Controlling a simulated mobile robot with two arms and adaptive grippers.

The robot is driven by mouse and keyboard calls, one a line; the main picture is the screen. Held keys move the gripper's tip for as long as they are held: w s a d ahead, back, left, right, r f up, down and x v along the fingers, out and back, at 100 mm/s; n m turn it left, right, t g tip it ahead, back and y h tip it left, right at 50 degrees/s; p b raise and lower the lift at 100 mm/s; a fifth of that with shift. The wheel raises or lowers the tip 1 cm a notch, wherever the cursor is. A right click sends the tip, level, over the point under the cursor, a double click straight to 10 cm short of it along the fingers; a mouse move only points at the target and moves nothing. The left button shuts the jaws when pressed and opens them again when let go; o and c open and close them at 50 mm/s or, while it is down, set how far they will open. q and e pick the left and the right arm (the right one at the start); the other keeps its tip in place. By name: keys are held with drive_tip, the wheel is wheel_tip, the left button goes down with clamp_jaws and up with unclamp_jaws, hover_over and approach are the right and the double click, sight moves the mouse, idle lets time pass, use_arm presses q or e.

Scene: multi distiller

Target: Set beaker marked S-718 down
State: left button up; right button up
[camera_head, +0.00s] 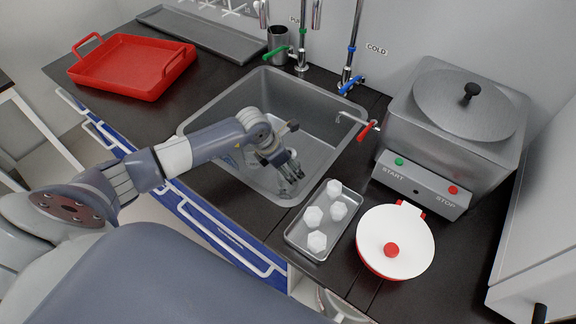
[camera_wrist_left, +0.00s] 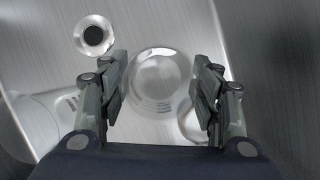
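My left gripper (camera_head: 292,182) reaches down into the grey sink (camera_head: 225,105). In the left wrist view the fingers of the gripper (camera_wrist_left: 161,85) stand apart. A clear round glass beaker (camera_wrist_left: 160,78) shows between them, seen from above, with faint graduation marks. Thin gaps seem to show between its sides and the finger pads, so the fingers look open around it. No S-718 label is readable. In the head view the arm and gripper hide the beaker. My right gripper is not in view.
The wrist view also shows a drain (camera_wrist_left: 94,36) and another clear marked vessel (camera_wrist_left: 62,105) at left. Beside the sink stand a tray of white pieces (camera_head: 296,241), a white-lidded pot (camera_head: 410,237), a steel bath (camera_head: 440,135) and a red tray (camera_head: 130,68). Taps rise behind.

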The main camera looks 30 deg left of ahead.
use_arm(q)
drive_tip(key=shift+o, duration=0.8)
drive_tip(key=shift+r, duration=0.1)
drive_tip(key=shift+r, duration=0.2)
drive_tip(key=v, duration=1.1)
drive_tip(key=shift+r, duration=0.3)
drive_tip(key=shift+s+a, duration=0.1)
drive_tip(key=shift+s, duration=0.05)
